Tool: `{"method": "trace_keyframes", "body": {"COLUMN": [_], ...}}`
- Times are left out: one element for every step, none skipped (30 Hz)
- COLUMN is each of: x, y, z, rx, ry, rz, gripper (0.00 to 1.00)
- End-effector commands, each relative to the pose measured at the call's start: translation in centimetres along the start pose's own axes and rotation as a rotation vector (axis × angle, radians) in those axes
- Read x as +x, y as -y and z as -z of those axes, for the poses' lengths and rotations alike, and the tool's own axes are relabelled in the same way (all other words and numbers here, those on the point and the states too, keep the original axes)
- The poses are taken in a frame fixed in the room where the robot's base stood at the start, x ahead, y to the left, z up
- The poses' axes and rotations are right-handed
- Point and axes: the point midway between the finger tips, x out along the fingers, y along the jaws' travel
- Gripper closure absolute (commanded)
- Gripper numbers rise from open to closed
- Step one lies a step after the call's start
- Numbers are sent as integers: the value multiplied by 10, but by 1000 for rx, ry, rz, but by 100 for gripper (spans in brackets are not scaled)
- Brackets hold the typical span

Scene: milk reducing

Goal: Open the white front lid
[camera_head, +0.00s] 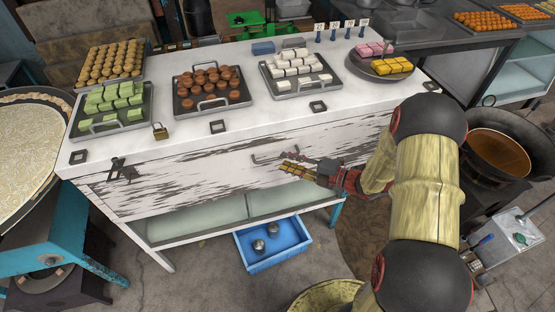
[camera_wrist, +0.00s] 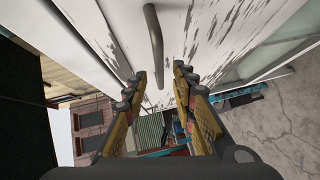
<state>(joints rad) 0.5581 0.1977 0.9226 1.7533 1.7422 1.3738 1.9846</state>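The white front lid (camera_head: 200,176) is the weathered panel with peeling paint on the front of the counter; it is closed. My gripper (camera_head: 288,166) is just below and to the right of this handle. In the wrist view the handle (camera_wrist: 154,45) runs lengthwise ahead of my gripper (camera_wrist: 160,76), roughly in line with the gap between the fingers. The fingers are open with nothing between them. Whether a finger touches the handle I cannot tell. A dark latch (camera_head: 123,170) hangs at the lid's left end.
A brass padlock (camera_head: 160,131) rests on the white countertop (camera_head: 150,156), which holds several trays of sweets. Below the lid is a glass-fronted shelf (camera_head: 200,222). A blue bin (camera_head: 272,244) with metal balls sits on the floor. A wok (camera_head: 497,152) stands right.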

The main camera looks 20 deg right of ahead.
Motion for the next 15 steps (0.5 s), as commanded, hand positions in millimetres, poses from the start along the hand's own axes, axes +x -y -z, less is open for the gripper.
{"method": "trace_keyframes", "body": {"x": [10, 14, 20, 24, 28, 32, 35, 38, 40, 42, 44, 45, 45, 46, 46], "y": [2, 2, 1, 1, 2, 2, 2, 2, 1, 1, 1, 1, 0, 0, 0], "z": [1, 1, 1, 1, 1, 1, 1, 1, 1, 1, 1, 1, 0, 0, 0], "rx": [-2, -2, -2, -3, -3, -3, -3, -2, -2, -2, -2, -2, -2, -2, -2], "ry": [-4, -4, -4, -4, -4, -3, -2, -2, -2, -2, -2, -1, -1, 0, 0], "rz": [0, 0, 0, 0, 0, 1, 1, 1, 1, 1, 1, 0, 0, 0, 0], "gripper": [73, 73, 73, 73, 73, 73, 73, 73, 73, 73, 73, 73, 73, 73, 73]}}
